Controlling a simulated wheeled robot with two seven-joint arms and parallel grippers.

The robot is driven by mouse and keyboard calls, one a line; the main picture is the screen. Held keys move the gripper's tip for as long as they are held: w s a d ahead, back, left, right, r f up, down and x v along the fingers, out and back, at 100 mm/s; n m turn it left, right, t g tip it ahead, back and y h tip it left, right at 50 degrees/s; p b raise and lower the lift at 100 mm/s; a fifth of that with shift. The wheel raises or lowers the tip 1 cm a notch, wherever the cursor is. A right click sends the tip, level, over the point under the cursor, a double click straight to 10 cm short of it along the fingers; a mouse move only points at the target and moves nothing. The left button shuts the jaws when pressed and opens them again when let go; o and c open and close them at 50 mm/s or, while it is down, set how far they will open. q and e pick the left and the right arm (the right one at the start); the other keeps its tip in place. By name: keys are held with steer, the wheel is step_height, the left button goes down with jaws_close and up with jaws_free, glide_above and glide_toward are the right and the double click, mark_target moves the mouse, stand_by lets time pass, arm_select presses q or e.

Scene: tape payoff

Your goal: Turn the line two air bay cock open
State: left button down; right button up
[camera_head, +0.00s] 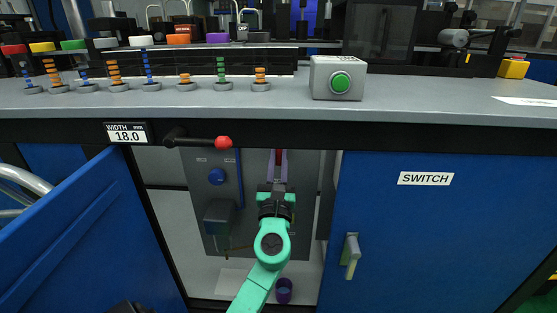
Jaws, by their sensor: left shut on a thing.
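The air bay is the open compartment under the bench, with a grey back panel (205,175) inside. My left gripper (276,188) is in front of this panel, at its right side, at the end of a green arm that comes up from below. Its jaws are shut on a narrow dark-red and purple upright part, seemingly the cock's lever (284,164), which shows just above the jaws. The jaws and wrist hide the rest of it, so I cannot tell how far it is turned. My right gripper is not in view.
A blue knob (216,176) and a dark box (220,216) are on the panel. The blue door (85,235) stands open at left; a shut SWITCH door (430,240) is at right. A red-tipped lever (222,142) juts out above. A purple cup (284,288) is below.

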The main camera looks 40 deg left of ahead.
arm_select(q)
steer(key=shift+d+n, duration=0.1)
steer(key=shift+n, duration=0.2)
stand_by(0.4)
steer(key=shift+w+d+r+n+g+y+b, duration=0.3)
steer(key=shift+n+g+y, duration=0.35)
steer(key=shift+n, duration=0.95)
steer(key=shift+w+d+f+n+g+y+b, duration=0.1)
steer(key=shift+w+d+n+g+y, duration=0.5)
steer(key=shift+n, duration=1)
steer(key=shift+d+r+n+g+y+b, duration=0.15)
steer(key=shift+d+r+n+g+y, duration=0.15)
steer(key=shift+n+g, duration=1)
steer(key=shift+n+t, duration=0.35)
steer(key=shift+n, duration=0.05)
steer(key=shift+f, duration=0.1)
steer(key=c, duration=0.8)
jaws_free()
